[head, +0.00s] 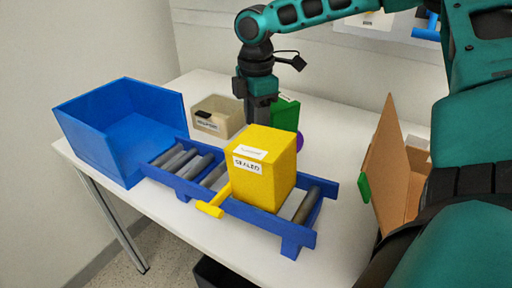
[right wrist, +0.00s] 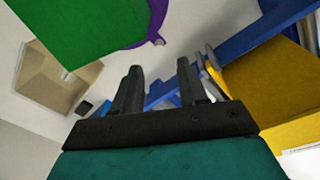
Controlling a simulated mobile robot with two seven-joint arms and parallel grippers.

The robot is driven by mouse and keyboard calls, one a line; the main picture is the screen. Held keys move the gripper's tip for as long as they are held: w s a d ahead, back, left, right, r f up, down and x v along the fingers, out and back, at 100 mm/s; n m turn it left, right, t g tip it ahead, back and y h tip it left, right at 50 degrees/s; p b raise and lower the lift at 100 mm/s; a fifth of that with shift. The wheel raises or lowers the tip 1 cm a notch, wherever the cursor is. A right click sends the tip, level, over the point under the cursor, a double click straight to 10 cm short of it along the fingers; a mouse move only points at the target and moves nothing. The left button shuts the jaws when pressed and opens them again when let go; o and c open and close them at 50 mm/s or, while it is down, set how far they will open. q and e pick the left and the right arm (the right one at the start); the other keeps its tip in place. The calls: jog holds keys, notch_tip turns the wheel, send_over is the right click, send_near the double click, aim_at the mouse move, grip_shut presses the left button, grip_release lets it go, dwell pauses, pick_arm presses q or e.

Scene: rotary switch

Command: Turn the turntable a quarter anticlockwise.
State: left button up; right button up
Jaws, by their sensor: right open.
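A purple round part (head: 300,141), which looks like the turntable, shows only as a sliver behind the yellow box in the head view. In the right wrist view the purple disc (right wrist: 150,25) has a small peg at its edge, and a green box (right wrist: 75,25) covers much of it. The green box (head: 286,114) also shows in the head view. My right gripper (head: 259,115) points down beside the green box, behind the yellow box. Its two fingers stand apart in the right wrist view (right wrist: 158,72), with nothing seen between them. My left gripper is out of view.
A yellow box (head: 262,180) labelled SEALED sits on a blue roller conveyor (head: 265,216), with a yellow handle (head: 210,209) at its front. A blue bin (head: 95,150) stands left, a beige bin (head: 217,115) behind. An open cardboard box (head: 388,150) stands right.

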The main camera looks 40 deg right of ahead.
notch_tip(320, 180, down, 7)
jog(key=shift+f+b, duration=0.2)
jog(key=shift+b, duration=0.5)
jog(key=shift+c, duration=0.3)
jog(key=c, duration=0.3)
grip_shut()
